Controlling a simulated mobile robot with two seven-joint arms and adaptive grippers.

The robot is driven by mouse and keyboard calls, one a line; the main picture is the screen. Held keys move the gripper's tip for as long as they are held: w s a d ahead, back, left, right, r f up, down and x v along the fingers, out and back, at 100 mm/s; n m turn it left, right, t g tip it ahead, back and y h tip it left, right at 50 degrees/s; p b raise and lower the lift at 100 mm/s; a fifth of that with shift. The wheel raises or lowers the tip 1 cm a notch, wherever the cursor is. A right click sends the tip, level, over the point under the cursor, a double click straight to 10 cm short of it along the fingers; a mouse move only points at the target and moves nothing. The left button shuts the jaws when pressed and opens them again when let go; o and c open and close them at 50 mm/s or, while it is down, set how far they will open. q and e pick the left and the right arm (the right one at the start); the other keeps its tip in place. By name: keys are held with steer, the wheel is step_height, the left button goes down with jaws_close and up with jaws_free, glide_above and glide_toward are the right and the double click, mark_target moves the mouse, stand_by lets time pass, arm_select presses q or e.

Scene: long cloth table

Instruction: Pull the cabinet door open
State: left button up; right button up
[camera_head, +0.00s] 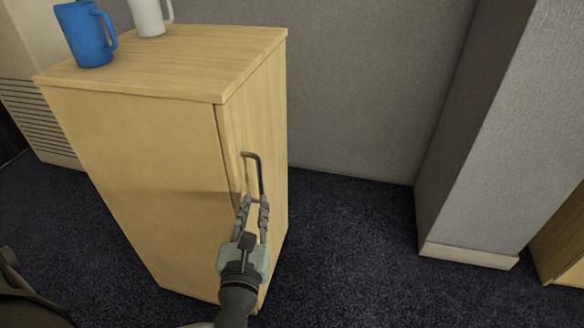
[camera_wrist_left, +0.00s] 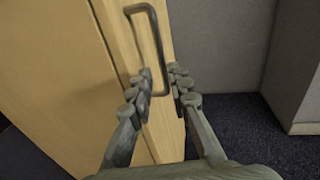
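The wooden cabinet (camera_head: 140,170) stands upright on the floor at the left of the head view. Its door (camera_head: 270,120) is the narrower face on the right and looks shut. A dark bar handle (camera_head: 260,172) is fixed upright on the door. In the left wrist view the handle (camera_wrist_left: 158,42) runs down between the fingers. My left gripper (camera_head: 256,201) is at the lower part of the handle, its fingers apart on either side of the bar. I cannot tell whether either finger touches it. My right gripper is not in view.
A blue mug (camera_head: 86,36) and a white mug (camera_head: 150,16) stand on the cabinet top. A grey wall (camera_head: 360,90) is behind, and a grey pillar (camera_head: 490,140) stands to the right. Dark carpet (camera_head: 350,250) is clear between cabinet and pillar.

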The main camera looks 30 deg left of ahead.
mark_target(260, 183)
arm_select(q)
steer(key=shift+r+x, duration=0.1)
steer(key=shift+x, duration=1.8)
steer(key=shift+r+x, duration=0.15)
steer(key=shift+x, duration=1.8)
steer(key=shift+d, duration=0.15)
jaws_close()
